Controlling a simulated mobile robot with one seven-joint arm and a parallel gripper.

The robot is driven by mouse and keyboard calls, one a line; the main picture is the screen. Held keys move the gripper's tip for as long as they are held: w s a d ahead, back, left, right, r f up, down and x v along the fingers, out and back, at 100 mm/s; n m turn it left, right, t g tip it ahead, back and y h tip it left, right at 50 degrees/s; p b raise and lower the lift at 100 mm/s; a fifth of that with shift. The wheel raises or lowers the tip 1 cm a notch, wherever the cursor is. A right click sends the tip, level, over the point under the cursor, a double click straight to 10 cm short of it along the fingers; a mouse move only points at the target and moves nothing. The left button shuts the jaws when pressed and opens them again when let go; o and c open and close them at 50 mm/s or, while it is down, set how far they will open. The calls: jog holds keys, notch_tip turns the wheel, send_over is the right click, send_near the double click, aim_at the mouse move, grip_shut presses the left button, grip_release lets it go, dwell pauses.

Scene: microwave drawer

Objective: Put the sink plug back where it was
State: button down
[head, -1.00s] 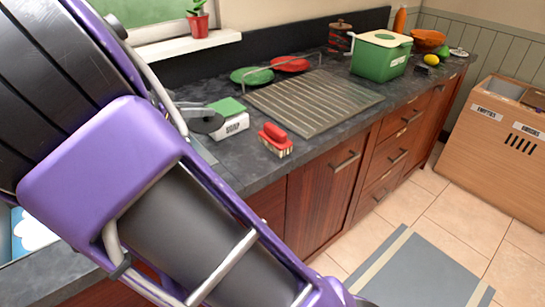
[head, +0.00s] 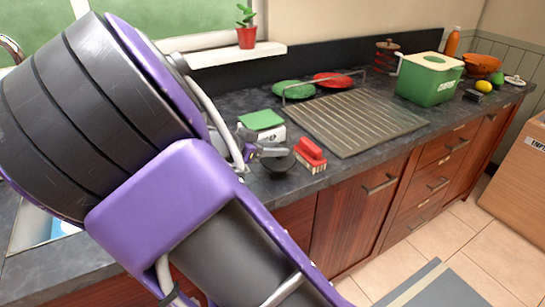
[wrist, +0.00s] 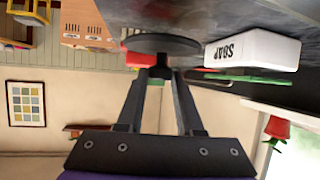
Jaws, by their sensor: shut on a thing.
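My gripper (head: 262,152) is low over the dark counter, partly hidden behind my purple and black arm. It is shut on the sink plug (head: 280,161), a round dark disc, just in front of the soap box and left of the red brush. In the wrist view, which is upside down, the fingers (wrist: 160,74) pinch the stem of the plug (wrist: 163,43). The disc lies close to the counter surface; I cannot tell whether it touches. The sink's drain hole is not visible; my arm covers much of the left counter.
A ribbed draining area (head: 350,121), a green container (head: 428,82) and plates lie further right. A pale blue patch (head: 62,229) shows at lower left.

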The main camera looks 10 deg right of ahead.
aim_at(277, 158)
jog(key=shift+f, duration=1.75)
jog(key=shift+f+b, duration=0.25)
jog(key=shift+b, duration=0.25)
jog(key=c, duration=0.6)
grip_release()
jog(key=shift+r, duration=0.1)
jog(key=shift+o, duration=0.2)
jog(key=shift+r, duration=0.1)
jog(key=shift+r+p, duration=0.25)
jog(key=shift+p, duration=0.25)
jog(key=v, duration=1.1)
jog(key=shift+s+a+p, duration=0.25)
jog(key=shift+a+p, duration=0.05)
jog(key=shift+a, duration=0.05)
